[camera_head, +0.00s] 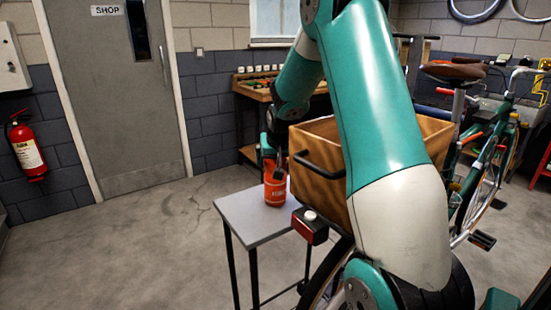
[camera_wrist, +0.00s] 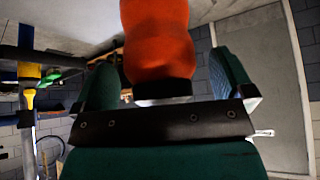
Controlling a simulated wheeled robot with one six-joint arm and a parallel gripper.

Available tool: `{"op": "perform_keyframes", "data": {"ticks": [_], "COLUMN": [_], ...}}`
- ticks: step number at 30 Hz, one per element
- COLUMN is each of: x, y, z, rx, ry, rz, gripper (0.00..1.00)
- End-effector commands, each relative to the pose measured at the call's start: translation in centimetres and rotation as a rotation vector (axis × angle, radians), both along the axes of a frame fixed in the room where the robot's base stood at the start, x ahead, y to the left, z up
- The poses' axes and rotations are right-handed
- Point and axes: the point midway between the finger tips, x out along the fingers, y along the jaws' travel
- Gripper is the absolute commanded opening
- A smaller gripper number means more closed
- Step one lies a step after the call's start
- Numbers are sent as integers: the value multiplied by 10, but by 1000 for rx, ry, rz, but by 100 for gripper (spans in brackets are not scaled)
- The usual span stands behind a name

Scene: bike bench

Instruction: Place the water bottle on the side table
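The orange water bottle (camera_head: 275,188) stands upright, its base appearing to rest on the grey top of the side table (camera_head: 243,217), close to the wooden crate. My gripper (camera_head: 271,152) is at the bottle's upper part, and its fingers are partly hidden there. In the wrist view the bottle (camera_wrist: 157,42) lies between the two green fingers of my gripper (camera_wrist: 162,75), its dark end toward the palm. A gap shows between the bottle and the right finger. The left finger looks very close to it.
The wooden crate (camera_head: 322,190) with a dark handle is right of the bottle, partly behind my arm. A red bike light (camera_head: 310,225) is below it. The teal bicycle (camera_head: 487,165) fills the right. The table's left part is clear. A workbench (camera_head: 255,88) stands behind.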

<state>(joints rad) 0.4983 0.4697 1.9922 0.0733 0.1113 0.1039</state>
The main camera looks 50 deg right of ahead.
Motion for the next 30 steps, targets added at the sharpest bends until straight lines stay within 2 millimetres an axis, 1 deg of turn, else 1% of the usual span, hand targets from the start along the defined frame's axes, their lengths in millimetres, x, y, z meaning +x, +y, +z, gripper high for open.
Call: {"op": "perform_keyframes", "data": {"ticks": [5, 8, 18, 21, 25, 26, 28, 29, 30], "x": [0, -2, -26, -31, -33, -33, -31, -31, -32], "y": [0, 1, 19, 22, 25, 28, 47, 61, 85], "z": [1, 8, 54, 62, 65, 66, 68, 69, 72], "rx": [0, -2, -2, -1, 1, 3, 19, 32, 52], "ry": [0, -2, -3, -2, 0, 1, 6, 12, 22], "rz": [0, 0, 0, 0, 3, 10, 53, 86, 143], "gripper": [99, 99, 99, 99, 99, 99, 99, 99, 99]}}
